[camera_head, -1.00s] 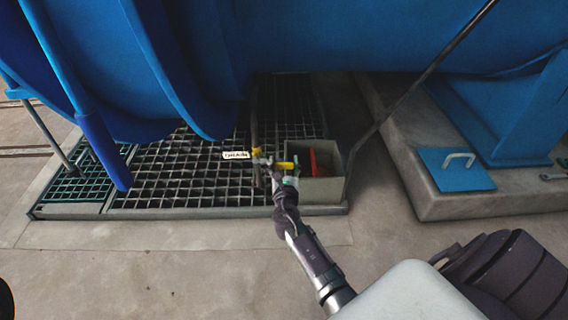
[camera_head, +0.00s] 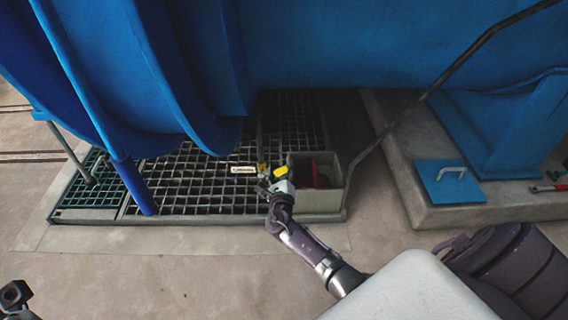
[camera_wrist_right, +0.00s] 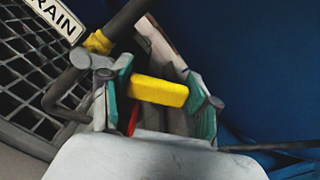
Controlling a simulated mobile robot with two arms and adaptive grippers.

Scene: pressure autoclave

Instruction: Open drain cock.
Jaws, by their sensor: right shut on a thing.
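The drain cock (camera_head: 261,167) is a small yellow valve on a dark pipe above the grating, beside a white DRAIN label (camera_head: 243,170). Its yellow lever (camera_head: 279,172) points right and slightly up in the head view. My right gripper (camera_head: 281,184) is at the lever. In the right wrist view the lever (camera_wrist_right: 160,92) lies between the green pads of my right gripper (camera_wrist_right: 162,100), which is shut on it. The pads partly hide the valve. A dark part that looks like my left gripper (camera_head: 15,296) shows at the bottom left edge; its fingers are unclear.
A grey open box (camera_head: 320,204) with a red thing (camera_head: 318,174) inside stands just right of the cock. The large blue vessel (camera_head: 330,45) hangs overhead. A concrete plinth (camera_head: 430,214) bears a blue plate with a handle (camera_head: 450,186). The floor in front is clear.

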